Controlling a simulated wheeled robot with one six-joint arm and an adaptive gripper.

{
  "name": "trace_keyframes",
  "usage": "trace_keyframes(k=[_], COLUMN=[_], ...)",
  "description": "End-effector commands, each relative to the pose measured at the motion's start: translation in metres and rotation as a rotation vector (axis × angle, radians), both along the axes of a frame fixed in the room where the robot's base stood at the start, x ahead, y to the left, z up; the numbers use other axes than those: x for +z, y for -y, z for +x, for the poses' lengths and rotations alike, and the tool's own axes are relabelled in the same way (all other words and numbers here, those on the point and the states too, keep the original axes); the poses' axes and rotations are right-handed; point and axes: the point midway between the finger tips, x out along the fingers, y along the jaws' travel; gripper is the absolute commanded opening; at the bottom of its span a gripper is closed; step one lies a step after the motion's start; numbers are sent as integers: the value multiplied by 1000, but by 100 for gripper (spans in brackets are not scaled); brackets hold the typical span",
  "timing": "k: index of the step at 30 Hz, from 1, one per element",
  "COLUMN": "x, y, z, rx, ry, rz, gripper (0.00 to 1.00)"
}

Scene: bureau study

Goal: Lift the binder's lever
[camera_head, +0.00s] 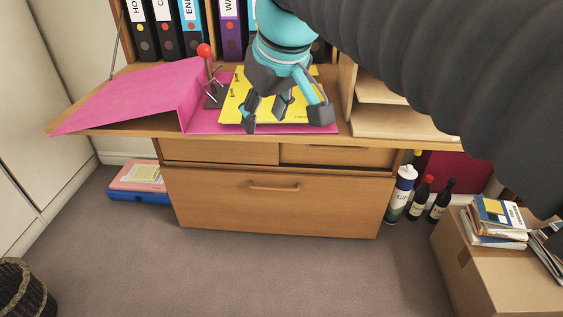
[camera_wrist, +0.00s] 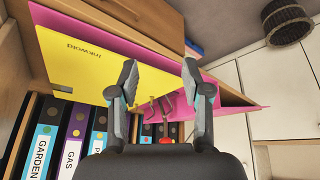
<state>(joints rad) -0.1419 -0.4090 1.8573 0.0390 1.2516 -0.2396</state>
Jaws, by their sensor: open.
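An open pink binder (camera_head: 140,92) lies on the fold-down desk top, its cover spread to the left. Its metal lever (camera_head: 213,84) stands up near the spine and ends in a red knob (camera_head: 204,50). A yellow sheet (camera_head: 235,108) lies on the binder's right side. My gripper (camera_head: 285,112) is open and empty over the yellow sheet, right of the lever and apart from it. In the wrist view, the lever's metalwork (camera_wrist: 155,107) and red knob (camera_wrist: 166,140) show between and below the open fingers (camera_wrist: 160,76). The fingers partly hide the sheet.
Several upright labelled binders (camera_head: 166,30) stand behind the desk top. A wooden letter tray (camera_head: 385,120) stands at the right. Below are a drawer cabinet (camera_head: 270,205), bottles (camera_head: 420,195) and a cardboard box (camera_head: 490,270). Open floor lies in front.

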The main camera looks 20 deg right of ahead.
Motion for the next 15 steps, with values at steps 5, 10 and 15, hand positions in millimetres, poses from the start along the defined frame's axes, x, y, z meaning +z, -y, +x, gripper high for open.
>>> trace_keyframes(k=[5, 10, 15], x=[-25, -49, -73], y=[11, 21, 29], z=[-15, -29, -43], rx=[-59, -111, -161], ry=[4, 9, 14], rz=[10, 21, 30], gripper=[48, 48, 48])
